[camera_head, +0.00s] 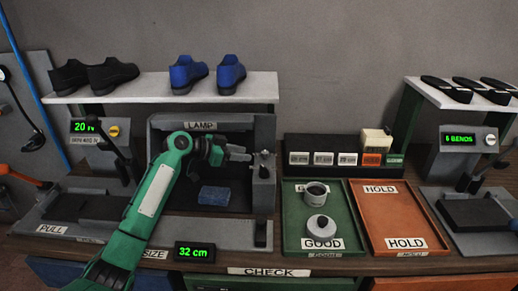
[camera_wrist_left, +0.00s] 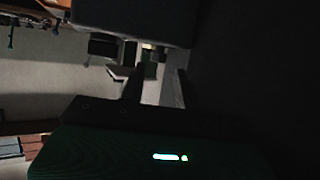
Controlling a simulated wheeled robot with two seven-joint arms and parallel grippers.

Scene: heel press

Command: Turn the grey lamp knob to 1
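The lamp box (camera_head: 213,122), labelled LAMP, stands open at the front on the bench. A small grey knob (camera_head: 264,172) sits on the front of its right post; its markings are too small to read. My left gripper (camera_head: 247,153) is in front of the box opening, just left of the knob, pointing right and apart from it. Its fingers are parted with nothing between them, as the left wrist view (camera_wrist_left: 160,85) also shows. That view is dark, and I cannot make out the knob in it. My right gripper is not in view.
A blue block (camera_head: 214,195) lies in the lamp box below my arm. A 32 cm display (camera_head: 195,252) stands in front. To the right are a green tray (camera_head: 292,235) holding two round pieces and an empty orange tray (camera_head: 402,218). A shoe shelf (camera_head: 150,90) runs above.

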